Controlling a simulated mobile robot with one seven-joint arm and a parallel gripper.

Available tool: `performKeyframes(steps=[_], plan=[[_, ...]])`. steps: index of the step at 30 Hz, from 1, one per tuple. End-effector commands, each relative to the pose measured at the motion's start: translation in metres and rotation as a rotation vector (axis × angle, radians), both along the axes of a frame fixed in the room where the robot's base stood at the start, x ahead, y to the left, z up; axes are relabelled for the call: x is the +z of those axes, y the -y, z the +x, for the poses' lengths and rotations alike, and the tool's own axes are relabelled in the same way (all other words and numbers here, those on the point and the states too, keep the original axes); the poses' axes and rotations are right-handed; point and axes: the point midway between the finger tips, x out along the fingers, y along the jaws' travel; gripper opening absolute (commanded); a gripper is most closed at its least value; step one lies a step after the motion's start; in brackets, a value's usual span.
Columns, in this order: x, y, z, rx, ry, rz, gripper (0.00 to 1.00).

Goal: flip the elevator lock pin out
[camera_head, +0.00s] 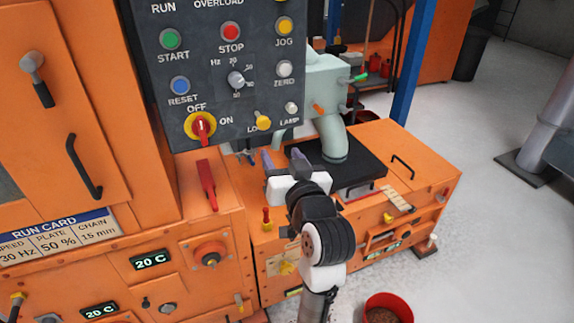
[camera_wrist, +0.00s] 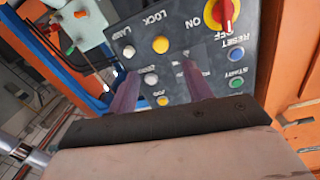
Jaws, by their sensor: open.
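The dark control panel (camera_head: 205,85) has a yellow lever or pin (camera_head: 262,121) beside a partly hidden label starting "LO". In the wrist view the same yellow piece (camera_wrist: 160,44) sits by the word LOCK, upside down. I cannot tell its exact position setting. My gripper (camera_head: 282,160) is open and empty, below the panel's lower edge in the head view. In the wrist view its two purple fingers (camera_wrist: 161,70) point toward the panel, with the yellow piece just beyond and between the tips. The fingers appear apart from it.
A red and yellow OFF/ON rotary switch (camera_head: 201,126) and a white lamp button (camera_head: 291,108) flank the lock piece. A red lever (camera_head: 207,185) stands below the panel. A pale green pipe housing (camera_head: 328,85) rises behind my gripper. Floor at right is open.

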Motion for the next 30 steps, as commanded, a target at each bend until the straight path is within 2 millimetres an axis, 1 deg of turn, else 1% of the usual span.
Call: performKeyframes(steps=[1,8,21,30], plan=[[0.009,0.000,0.000,0.005,-0.006,0.002,0.50],[0.009,0.001,-0.005,0.012,-0.004,0.000,0.50],[0.006,0.005,-0.021,0.000,-0.003,0.002,0.50],[0.004,0.006,-0.025,-0.004,0.001,0.003,0.50]])
